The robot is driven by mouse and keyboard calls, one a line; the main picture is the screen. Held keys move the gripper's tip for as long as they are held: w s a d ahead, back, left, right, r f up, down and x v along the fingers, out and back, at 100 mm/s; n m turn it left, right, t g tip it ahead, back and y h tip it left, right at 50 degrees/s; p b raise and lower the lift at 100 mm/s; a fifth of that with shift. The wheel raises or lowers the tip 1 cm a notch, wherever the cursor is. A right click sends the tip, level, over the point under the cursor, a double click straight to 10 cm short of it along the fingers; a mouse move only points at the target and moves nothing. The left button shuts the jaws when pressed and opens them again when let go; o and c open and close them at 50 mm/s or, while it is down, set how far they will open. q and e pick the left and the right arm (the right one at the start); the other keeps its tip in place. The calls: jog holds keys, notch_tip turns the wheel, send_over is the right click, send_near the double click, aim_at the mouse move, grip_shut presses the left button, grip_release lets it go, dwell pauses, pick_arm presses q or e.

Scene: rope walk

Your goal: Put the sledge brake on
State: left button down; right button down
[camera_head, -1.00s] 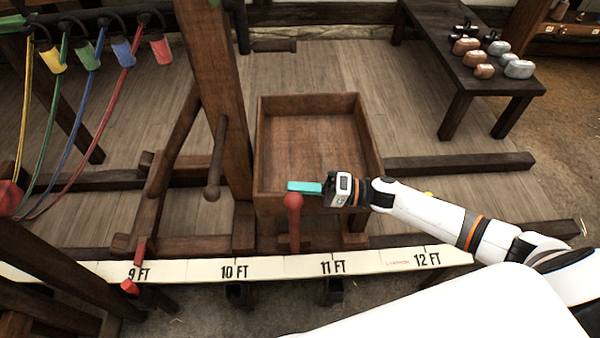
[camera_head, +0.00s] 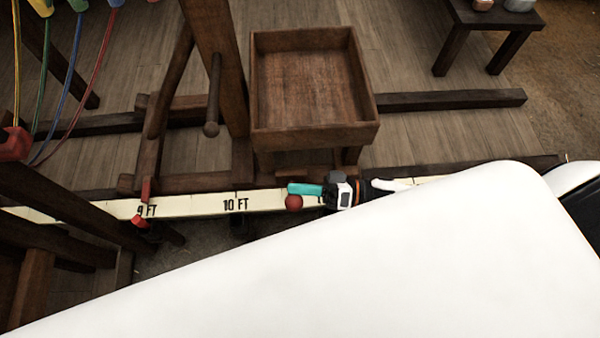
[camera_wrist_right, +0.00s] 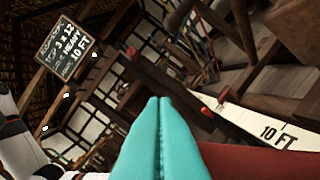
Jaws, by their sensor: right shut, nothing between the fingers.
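The sledge (camera_head: 315,137) is a brown wooden frame with an open, empty box on top. A red ball knob (camera_head: 293,202), apparently the brake lever's end, shows at its front, over the measuring strip. The lever's shaft is hidden or foreshortened. My right gripper (camera_head: 291,188) has teal fingers, shut and empty, pointing left just behind the knob. They look close to or touching it; I cannot tell which. In the right wrist view the shut fingers (camera_wrist_right: 160,130) fill the middle, with a dark red surface (camera_wrist_right: 255,162) beside them. My left gripper is not in view.
A cream measuring strip (camera_head: 190,207) with foot marks runs along the front. A wooden post (camera_head: 215,60) stands left of the box. Coloured ropes (camera_head: 65,90) hang at left, near dark beams. A dark bench (camera_head: 490,22) stands at back right. My white body covers the lower right.

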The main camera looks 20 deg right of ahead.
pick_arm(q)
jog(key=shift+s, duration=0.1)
pick_arm(e)
jog(key=shift+s+a+f, duration=0.2)
jog(key=shift+s+f, duration=0.45)
jog(key=shift+s, duration=0.15)
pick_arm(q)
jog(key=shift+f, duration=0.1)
pick_arm(e)
jog(key=shift+d+f, duration=0.1)
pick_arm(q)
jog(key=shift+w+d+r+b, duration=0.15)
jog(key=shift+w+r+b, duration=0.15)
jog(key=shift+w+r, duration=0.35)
pick_arm(e)
jog(key=w+r+v, duration=0.1)
jog(key=v, duration=1)
jog(key=shift+d, duration=0.55)
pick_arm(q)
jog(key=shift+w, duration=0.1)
